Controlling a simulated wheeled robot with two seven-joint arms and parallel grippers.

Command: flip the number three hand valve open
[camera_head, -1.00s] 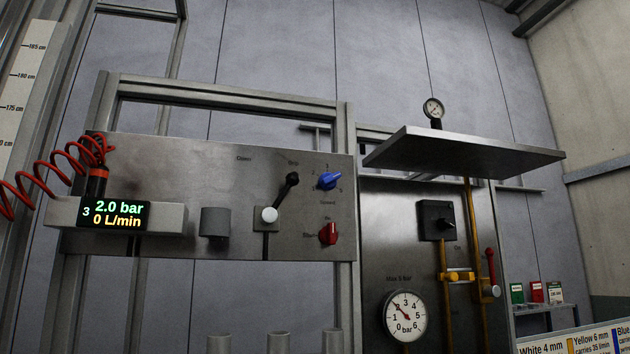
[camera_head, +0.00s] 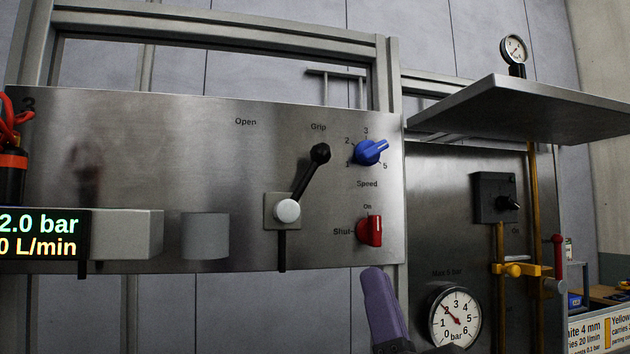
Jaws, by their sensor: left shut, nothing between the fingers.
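The hand valve is a black lever with a ball knob (camera_head: 320,153) on a steel panel. It leans up and to the right from a pale round hub (camera_head: 288,211), its knob just below the word "Grip". The word "Open" is printed up and to the left of the hub, and "Shut" to its right, beside a red knob. My left gripper (camera_head: 375,278) shows as a purple finger part at the bottom, below the red knob, right of and below the lever. It is shut and empty, apart from the lever. My right gripper is out of view.
A blue speed knob (camera_head: 370,152) and the red knob (camera_head: 370,231) sit right of the lever. A grey cylinder (camera_head: 206,237) and a display box (camera_head: 128,233) reading 2.0 bar stick out at left. A metal shelf (camera_head: 520,108) juts out at right above a pressure gauge (camera_head: 455,316).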

